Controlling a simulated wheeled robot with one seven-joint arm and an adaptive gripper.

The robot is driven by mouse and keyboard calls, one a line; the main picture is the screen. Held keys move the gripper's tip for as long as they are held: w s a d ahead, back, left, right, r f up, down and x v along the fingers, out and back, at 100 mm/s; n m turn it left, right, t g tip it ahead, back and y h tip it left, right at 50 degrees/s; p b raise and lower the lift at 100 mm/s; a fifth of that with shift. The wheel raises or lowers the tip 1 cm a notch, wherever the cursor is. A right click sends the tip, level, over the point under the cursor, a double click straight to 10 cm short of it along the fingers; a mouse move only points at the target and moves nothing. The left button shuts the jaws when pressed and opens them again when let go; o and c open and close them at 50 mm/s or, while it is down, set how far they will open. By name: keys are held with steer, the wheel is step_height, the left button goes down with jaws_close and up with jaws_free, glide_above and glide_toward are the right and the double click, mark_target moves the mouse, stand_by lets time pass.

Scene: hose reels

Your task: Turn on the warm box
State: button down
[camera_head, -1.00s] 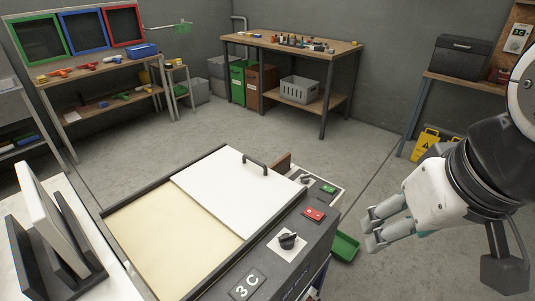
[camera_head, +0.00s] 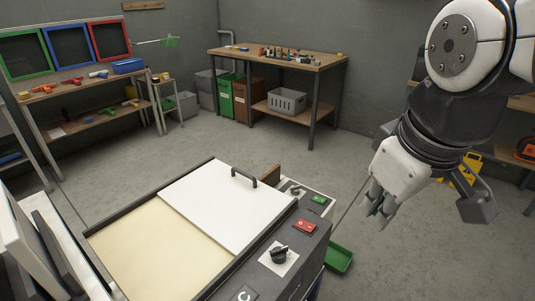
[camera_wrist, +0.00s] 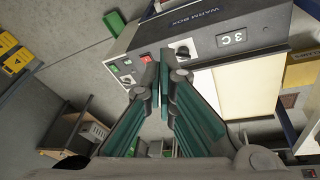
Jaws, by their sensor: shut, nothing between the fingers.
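The warm box (camera_head: 311,247) is a dark grey box with a white lid (camera_head: 215,205) and black handle, partly over a cream interior. Its right-hand panel carries a black knob (camera_head: 279,254) on a white plate, a red button (camera_head: 304,225) and, farther back, a green button (camera_head: 318,199). In the wrist view, the "WARM BOX" panel (camera_wrist: 240,19) shows the knob (camera_wrist: 183,50), red button (camera_wrist: 146,58) and green button (camera_wrist: 127,62) beyond my fingers. My gripper (camera_head: 373,212) is shut and empty, in the air right of the box. Its fingertips (camera_wrist: 158,62) overlap the panel in view, without clear contact.
A green tray (camera_head: 339,257) lies low beside the box. A workbench (camera_head: 285,58) with bins stands at the back. Shelves with coloured frames (camera_head: 67,47) stand at the left. A dark stand holding a white panel (camera_head: 20,245) is at the near left. The middle floor is open.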

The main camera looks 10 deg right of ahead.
steer(key=w+f+n+g+b, duration=0.1)
steer(key=w+f+n, duration=0.2)
steer(key=w+n, duration=0.3)
steer(key=w+f+n+g+b, duration=0.1)
steer(key=w+f+n+b, duration=0.1)
steer(key=w+n, duration=0.45)
steer(key=n+g+b, duration=0.2)
steer(key=n+b, duration=0.1)
steer(key=n, duration=0.7)
glide_above(313, 228)
steer(key=w+a, duration=0.2)
step_height(313, 228, down, 13)
steer(key=shift+s+d+h, duration=0.25)
steer(key=shift+h, duration=0.05)
steer(key=shift+f, duration=0.1)
steer(key=f, duration=0.9)
steer(key=s+d+f+b, duration=0.1)
steer(key=f, duration=0.3)
steer(key=shift+s+d+f, duration=0.1)
steer(key=shift+f, duration=0.3)
steer(key=shift+f, duration=0.1)
